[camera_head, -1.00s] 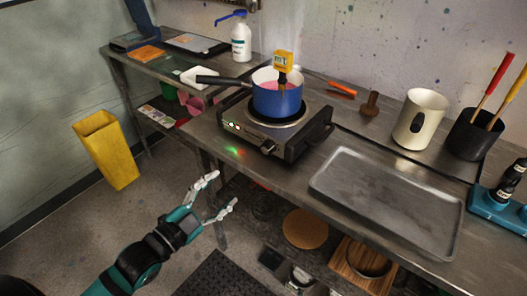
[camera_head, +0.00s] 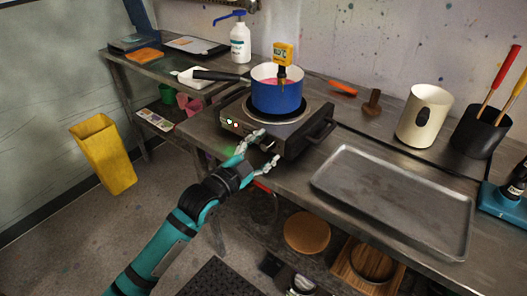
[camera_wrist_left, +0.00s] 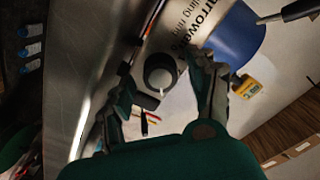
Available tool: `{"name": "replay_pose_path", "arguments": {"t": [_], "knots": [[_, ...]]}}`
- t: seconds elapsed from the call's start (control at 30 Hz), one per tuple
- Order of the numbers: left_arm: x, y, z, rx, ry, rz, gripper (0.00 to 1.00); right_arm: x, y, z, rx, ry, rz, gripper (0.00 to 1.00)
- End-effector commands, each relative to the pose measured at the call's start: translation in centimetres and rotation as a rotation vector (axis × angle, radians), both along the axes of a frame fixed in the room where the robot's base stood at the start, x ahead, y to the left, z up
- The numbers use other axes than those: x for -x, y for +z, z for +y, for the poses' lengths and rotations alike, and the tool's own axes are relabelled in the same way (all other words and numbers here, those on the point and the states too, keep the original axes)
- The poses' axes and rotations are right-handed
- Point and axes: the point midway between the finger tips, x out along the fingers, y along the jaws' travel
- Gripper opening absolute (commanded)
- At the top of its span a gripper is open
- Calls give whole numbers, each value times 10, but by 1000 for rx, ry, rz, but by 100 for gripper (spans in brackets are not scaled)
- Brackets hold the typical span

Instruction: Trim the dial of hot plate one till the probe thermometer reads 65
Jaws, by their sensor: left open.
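Hot plate one (camera_head: 290,140) stands on the steel bench with a blue pot (camera_head: 277,97) on it. The yellow probe thermometer (camera_head: 283,54) stands up from the pot, which holds pink liquid; its reading is too small to make out. It also shows in the wrist view (camera_wrist_left: 247,87). My left gripper (camera_head: 259,150) is open at the front of the hot plate. In the wrist view the dark dial (camera_wrist_left: 160,72), with a pale mark, lies between the open fingers; I cannot tell whether they touch it. The gripper partly covers the dial in the head view. My right gripper is out of view.
The pot's dark handle (camera_head: 220,76) points left. An empty metal tray (camera_head: 395,200) lies right of the hot plate. A cream canister (camera_head: 424,116) and a black pot of tools (camera_head: 478,132) stand behind it. A yellow bin (camera_head: 104,153) stands on the floor at left.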

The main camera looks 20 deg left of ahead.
Motion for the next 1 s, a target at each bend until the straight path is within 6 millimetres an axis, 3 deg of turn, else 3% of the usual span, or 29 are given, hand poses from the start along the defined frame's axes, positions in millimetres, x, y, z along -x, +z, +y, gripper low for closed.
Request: {"name": "replay_pose_path", "arguments": {"t": [0.33, 0.73, 1.0], "knots": [[-3, 0, -1, 0, 0, 0, 57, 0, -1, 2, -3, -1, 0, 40], [-3, 0, -1, 1, 0, 0, 4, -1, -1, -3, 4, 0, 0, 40], [-3, 1, -1, 28, 0, 12, 3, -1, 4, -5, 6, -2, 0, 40]]}}
